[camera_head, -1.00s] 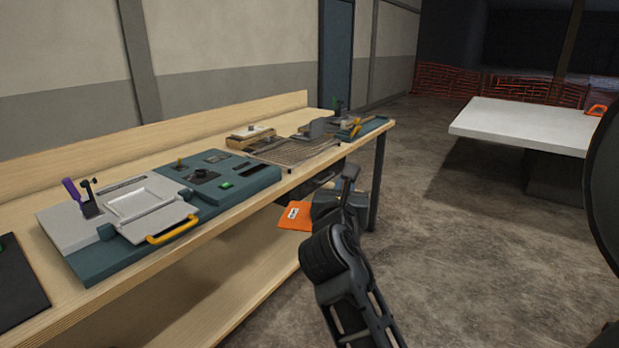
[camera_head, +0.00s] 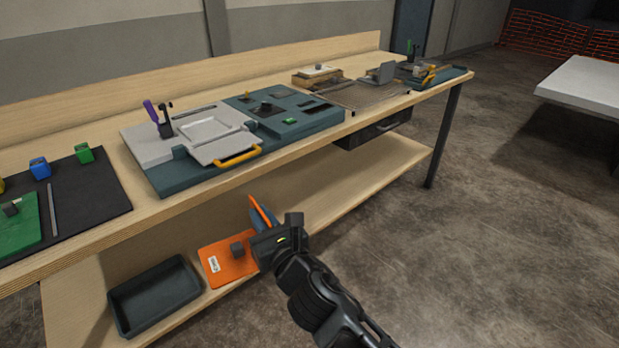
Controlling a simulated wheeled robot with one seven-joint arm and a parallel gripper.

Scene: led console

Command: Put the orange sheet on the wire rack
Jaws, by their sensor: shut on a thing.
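The orange sheet (camera_head: 222,266), with a white label and a small grey block on its face, hangs at the jaws of my gripper (camera_head: 250,246). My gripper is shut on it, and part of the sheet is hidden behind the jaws. A narrow upright orange piece (camera_head: 261,211) shows just above the jaws; I cannot tell whether it belongs to the sheet. Sheet and gripper are below the bench top's front edge, in front of the lower shelf. The wire rack (camera_head: 362,96) lies on the bench top, up and to the right, with no sheet visible on it.
The teal console (camera_head: 165,181) with a yellow handle (camera_head: 238,157) stands left of the rack. A wooden block (camera_head: 309,81) and a grey upright plate (camera_head: 382,72) are at the rack. A dark tray (camera_head: 155,296) sits on the lower shelf (camera_head: 340,186).

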